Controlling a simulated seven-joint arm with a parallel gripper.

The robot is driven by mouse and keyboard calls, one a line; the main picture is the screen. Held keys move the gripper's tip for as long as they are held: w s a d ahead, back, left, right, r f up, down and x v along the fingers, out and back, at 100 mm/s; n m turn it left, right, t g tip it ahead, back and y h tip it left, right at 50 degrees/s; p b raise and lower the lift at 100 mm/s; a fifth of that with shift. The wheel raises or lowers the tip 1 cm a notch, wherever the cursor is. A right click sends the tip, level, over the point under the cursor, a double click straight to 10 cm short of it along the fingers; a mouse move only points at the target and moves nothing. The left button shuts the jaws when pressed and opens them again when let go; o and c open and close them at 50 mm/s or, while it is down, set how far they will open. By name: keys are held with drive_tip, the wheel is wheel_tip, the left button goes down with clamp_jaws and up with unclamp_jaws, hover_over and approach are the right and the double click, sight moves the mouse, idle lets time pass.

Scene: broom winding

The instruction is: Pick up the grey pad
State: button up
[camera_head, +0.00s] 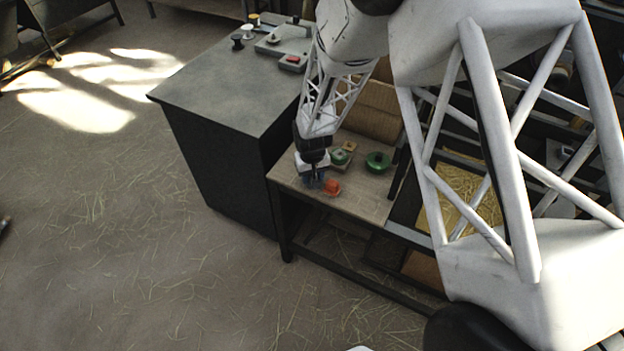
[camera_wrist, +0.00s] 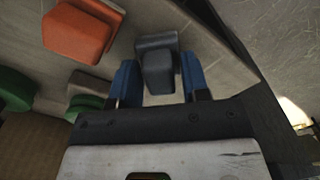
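The grey pad (camera_wrist: 158,63) is a small dark grey block with a raised, rounded end. In the wrist view it lies on the wooden table top between my two blue fingers. My gripper (camera_wrist: 160,84) is open, with one finger on each side of the pad and a narrow gap at each side. In the head view my gripper (camera_head: 314,180) points down at the front left of the small wooden table (camera_head: 355,198). It hides the grey pad there.
An orange-red pad (camera_head: 332,187) lies close to my gripper; it also shows in the wrist view (camera_wrist: 76,33). A green round piece (camera_head: 377,162) and a smaller green piece (camera_head: 340,156) lie behind. A taller dark cabinet (camera_head: 225,90) stands to the left.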

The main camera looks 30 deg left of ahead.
drive_tip(key=c, duration=0.3)
drive_tip(key=shift+r, duration=0.15)
drive_tip(key=shift+r, duration=0.5)
drive_tip(key=shift+s+d+r, duration=0.1)
drive_tip(key=shift+r, duration=0.5)
drive_tip(key=shift+s+d+r, duration=0.1)
drive_tip(key=shift+r, duration=0.45)
drive_tip(key=s+d, duration=0.3)
drive_tip(key=s+d+r, duration=0.1)
drive_tip(key=s+d, duration=0.6)
drive_tip(key=s, duration=0.1)
drive_tip(key=shift+s+d+r, duration=0.15)
drive_tip(key=shift+d+r, duration=0.05)
clamp_jaws()
